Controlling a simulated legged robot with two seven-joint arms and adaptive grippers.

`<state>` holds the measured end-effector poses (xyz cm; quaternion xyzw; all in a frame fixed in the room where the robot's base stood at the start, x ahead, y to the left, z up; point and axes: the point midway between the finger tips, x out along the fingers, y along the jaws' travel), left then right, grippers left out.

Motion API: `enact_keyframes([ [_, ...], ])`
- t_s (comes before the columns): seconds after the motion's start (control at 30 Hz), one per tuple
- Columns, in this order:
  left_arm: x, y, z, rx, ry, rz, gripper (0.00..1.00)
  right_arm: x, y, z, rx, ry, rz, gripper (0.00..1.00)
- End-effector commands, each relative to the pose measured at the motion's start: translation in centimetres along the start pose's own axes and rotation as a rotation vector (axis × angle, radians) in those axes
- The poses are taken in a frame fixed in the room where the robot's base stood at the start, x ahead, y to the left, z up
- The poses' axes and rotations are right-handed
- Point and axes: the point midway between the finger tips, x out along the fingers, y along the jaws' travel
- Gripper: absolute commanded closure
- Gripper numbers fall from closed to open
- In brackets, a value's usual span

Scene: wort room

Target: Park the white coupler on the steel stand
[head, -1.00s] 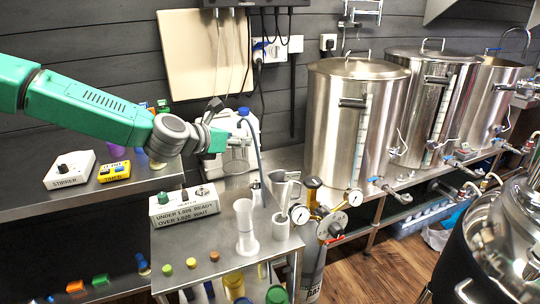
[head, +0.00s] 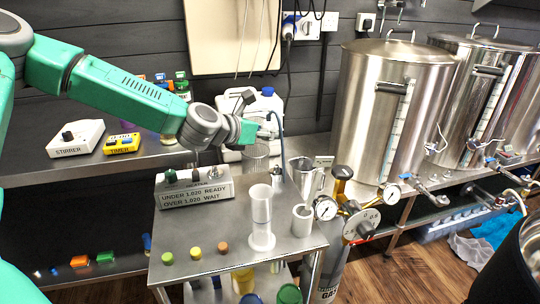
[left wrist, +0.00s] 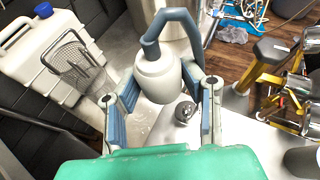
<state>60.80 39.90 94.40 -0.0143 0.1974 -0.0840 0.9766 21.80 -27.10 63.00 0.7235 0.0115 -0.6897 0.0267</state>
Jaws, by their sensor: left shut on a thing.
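My left gripper (head: 262,131) is shut on the white coupler (left wrist: 158,78), which sits between its two fingers in the left wrist view. A blue-grey hose (left wrist: 174,22) arches from the coupler's top; it also shows in the head view (head: 281,140). The gripper is above the rear part of the steel table. In the left wrist view a small round steel piece (left wrist: 186,112), which looks like the top of the steel stand, lies below and right of the coupler, apart from it in the picture. The stand's lower part is hard to make out. My right gripper is not in view.
A white jug (head: 262,103) stands behind the gripper, with a wire mesh basket (left wrist: 76,62) near it. A grey labelled box (head: 195,192), a clear cylinder (head: 261,215), a steel jug (head: 306,177) and a white cup (head: 302,220) stand on the table (head: 225,240). Gauges (head: 362,227) are at right.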

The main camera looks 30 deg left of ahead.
Motion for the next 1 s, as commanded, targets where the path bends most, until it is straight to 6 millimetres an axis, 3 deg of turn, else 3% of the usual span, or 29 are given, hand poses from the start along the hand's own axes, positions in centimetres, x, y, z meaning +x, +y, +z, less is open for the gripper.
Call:
enact_keyframes([
  [0.03, 0.5, -0.6, -1.0, 0.008, -0.001, -0.004, 0.99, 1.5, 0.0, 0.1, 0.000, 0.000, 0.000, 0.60],
  [0.2, 1.2, -1.8, -2.4, 0.023, 0.000, 0.000, 0.99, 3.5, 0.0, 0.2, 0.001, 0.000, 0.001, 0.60],
  [0.43, 1.5, -0.9, -3.3, 0.013, -0.001, -0.002, 0.99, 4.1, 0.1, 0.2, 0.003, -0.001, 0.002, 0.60],
  [0.67, 2.2, 0.3, -5.5, 0.001, -0.002, -0.005, 0.99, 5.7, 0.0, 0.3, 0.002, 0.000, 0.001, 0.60],
  [1.0, 3.5, -1.3, -8.0, 0.019, 0.004, -0.002, 1.00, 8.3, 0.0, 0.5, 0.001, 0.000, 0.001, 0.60],
])
